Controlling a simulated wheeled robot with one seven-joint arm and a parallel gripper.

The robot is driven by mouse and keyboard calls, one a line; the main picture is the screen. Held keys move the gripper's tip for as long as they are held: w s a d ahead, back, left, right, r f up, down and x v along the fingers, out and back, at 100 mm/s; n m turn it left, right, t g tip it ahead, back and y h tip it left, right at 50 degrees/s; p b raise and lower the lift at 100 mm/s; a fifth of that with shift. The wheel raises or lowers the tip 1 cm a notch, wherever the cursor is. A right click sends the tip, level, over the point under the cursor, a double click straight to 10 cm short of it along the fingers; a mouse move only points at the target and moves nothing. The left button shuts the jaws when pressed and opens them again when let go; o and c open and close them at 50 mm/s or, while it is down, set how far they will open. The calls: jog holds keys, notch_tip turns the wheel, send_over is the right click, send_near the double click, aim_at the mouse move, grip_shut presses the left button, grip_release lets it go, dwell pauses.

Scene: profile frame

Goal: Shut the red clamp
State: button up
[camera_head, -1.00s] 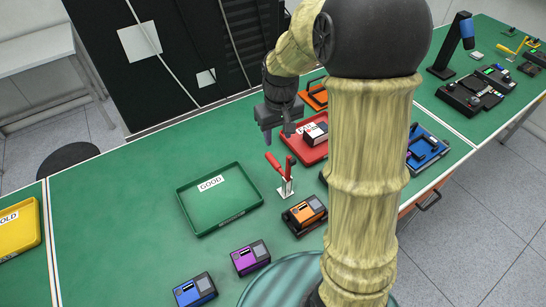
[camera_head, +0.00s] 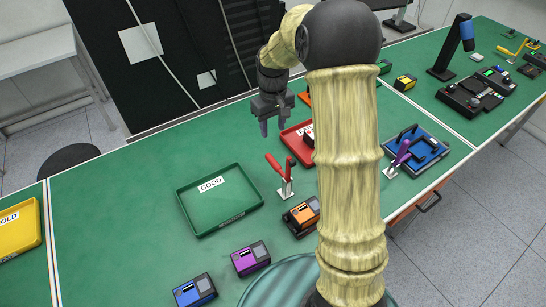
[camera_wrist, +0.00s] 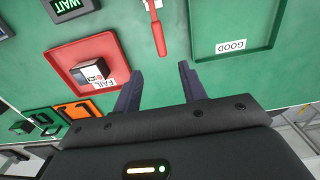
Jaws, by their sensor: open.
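The red clamp (camera_head: 280,167) stands on the green bench between the green GOOD tray and the red tray, with its red handles raised above a pale metal bracket. In the wrist view its red handle (camera_wrist: 157,30) shows at the top, and its base is cut off by the frame edge. My gripper (camera_head: 276,124) is above the bench, behind the clamp in the head view and apart from it. In the wrist view my gripper (camera_wrist: 160,88) has its two fingers spread with nothing between them.
The GOOD tray (camera_head: 182,206) is left of the clamp and the red tray (camera_head: 290,137) is behind right, holding a boxed device. An orange device (camera_head: 303,213) sits in front right. A purple-handled clamp (camera_head: 402,155) stands by a blue fixture (camera_head: 436,151). Bench left of GOOD is clear.

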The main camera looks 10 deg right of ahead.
aim_at(273, 160)
notch_tip(273, 160, down, 15)
jog(key=p, duration=0.3)
jog(key=shift+r, duration=0.2)
jog(key=c, duration=0.8)
